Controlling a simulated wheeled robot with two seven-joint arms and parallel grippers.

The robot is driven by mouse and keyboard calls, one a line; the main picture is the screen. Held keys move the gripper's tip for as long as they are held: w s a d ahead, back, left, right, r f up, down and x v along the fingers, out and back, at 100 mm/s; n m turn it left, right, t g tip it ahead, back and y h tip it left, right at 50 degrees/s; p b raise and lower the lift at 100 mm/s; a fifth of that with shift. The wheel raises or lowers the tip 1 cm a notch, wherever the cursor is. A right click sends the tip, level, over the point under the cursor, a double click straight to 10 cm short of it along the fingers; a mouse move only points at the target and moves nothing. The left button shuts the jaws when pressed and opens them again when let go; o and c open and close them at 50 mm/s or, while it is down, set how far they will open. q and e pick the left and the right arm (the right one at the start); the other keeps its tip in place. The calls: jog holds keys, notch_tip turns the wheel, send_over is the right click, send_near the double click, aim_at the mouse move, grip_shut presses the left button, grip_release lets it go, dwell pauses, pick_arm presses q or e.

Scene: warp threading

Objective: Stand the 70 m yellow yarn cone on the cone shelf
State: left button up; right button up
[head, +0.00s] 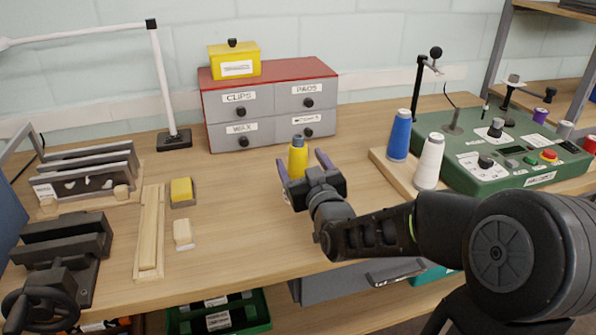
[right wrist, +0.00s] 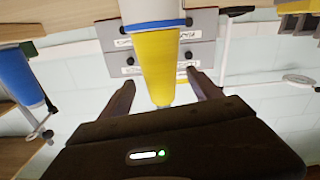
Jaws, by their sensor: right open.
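The yellow yarn cone (head: 297,160) is upright on the workbench in front of the drawer cabinet. It also shows in the right wrist view (right wrist: 160,62), where a blue band and white rim border the yellow. My right gripper (head: 304,168) is open, with one finger on each side of the yellow cone. In the right wrist view the fingers (right wrist: 163,92) show gaps to the yarn. A blue cone (head: 399,136) and a white cone (head: 429,162) stand on a low wooden board (head: 396,178) to the right; I cannot tell whether it is the cone shelf. My left gripper is out of view.
A grey drawer cabinet (head: 270,104) with a red top carries a yellow box (head: 234,62). A green machine (head: 515,150) stands at the right, with small cones beyond it. Wooden strips (head: 150,230) and yellow and pale blocks lie left. The bench between blocks and gripper is clear.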

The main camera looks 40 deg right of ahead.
jog(key=x, duration=0.5)
jog(key=shift+w+f+p, duration=0.1)
jog(key=shift+p, duration=0.3)
jog(key=shift+c, duration=0.3)
grip_shut()
dwell(0.5)
notch_tip(320, 180, up, 10)
dwell(0.5)
dwell(0.4)
